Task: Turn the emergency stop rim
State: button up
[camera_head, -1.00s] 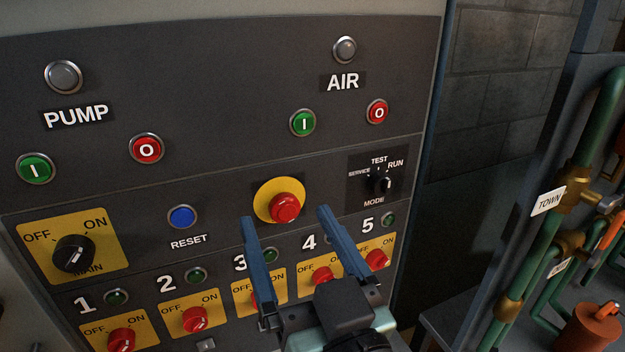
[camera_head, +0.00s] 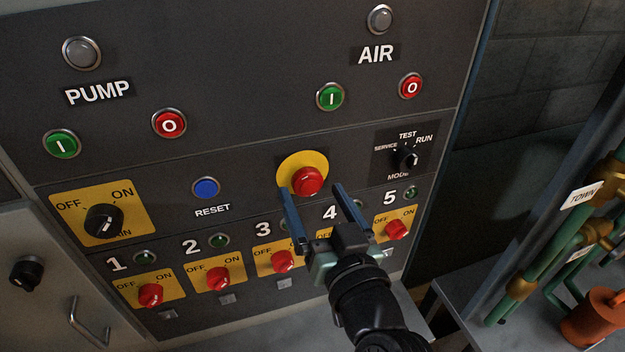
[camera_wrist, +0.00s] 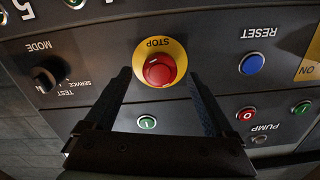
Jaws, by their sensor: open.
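The emergency stop is a red mushroom button (camera_head: 307,181) on a round yellow plate (camera_head: 292,163) in the middle of the dark panel. In the wrist view the red button (camera_wrist: 160,70) shows its rim, with the word STOP upside down on the yellow plate (camera_wrist: 141,52). My gripper (camera_head: 311,188) is open, its two blue fingers pointing at the panel. In the head view the fingertips lie either side of the button's lower part. In the wrist view the button appears between and beyond the fingertips. I see no contact, and the remaining gap is hard to judge.
A blue RESET button (camera_head: 206,188) is left of the stop, and a MODE switch (camera_head: 406,158) is right. Red rotary switches (camera_head: 282,261) line the panel below. Green pipes (camera_head: 566,252) stand at the right.

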jog(key=shift+x, duration=0.9)
